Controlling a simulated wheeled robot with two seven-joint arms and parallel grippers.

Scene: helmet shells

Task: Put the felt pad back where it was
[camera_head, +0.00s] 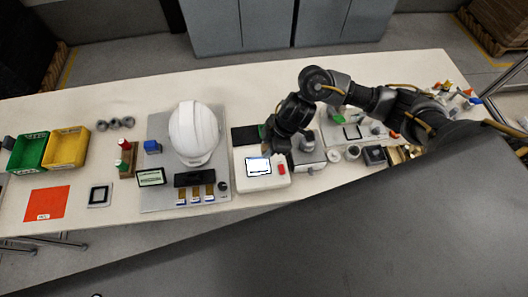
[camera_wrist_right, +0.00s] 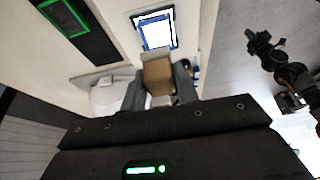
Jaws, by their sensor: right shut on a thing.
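My right gripper (camera_head: 272,150) is low over the bench by the white device with the lit screen. In the right wrist view its two fingers (camera_wrist_right: 159,88) are shut on a small tan block with a paler far edge, which appears to be the felt pad (camera_wrist_right: 158,76). In the head view the pad cannot be made out. In the wrist view the lit screen (camera_wrist_right: 154,31) lies just beyond the pad. A dark jointed arm, apparently my left one, ends in a gripper (camera_wrist_right: 263,45) at the right of the wrist view, too small to read.
A white helmet shell (camera_head: 194,133) sits on a grey board (camera_head: 155,190). The white device (camera_head: 280,182) has a red button. A black mat (camera_head: 241,136) lies behind it. Green (camera_head: 27,150) and yellow (camera_head: 66,148) bins stand at the left. The right side is crowded with small parts.

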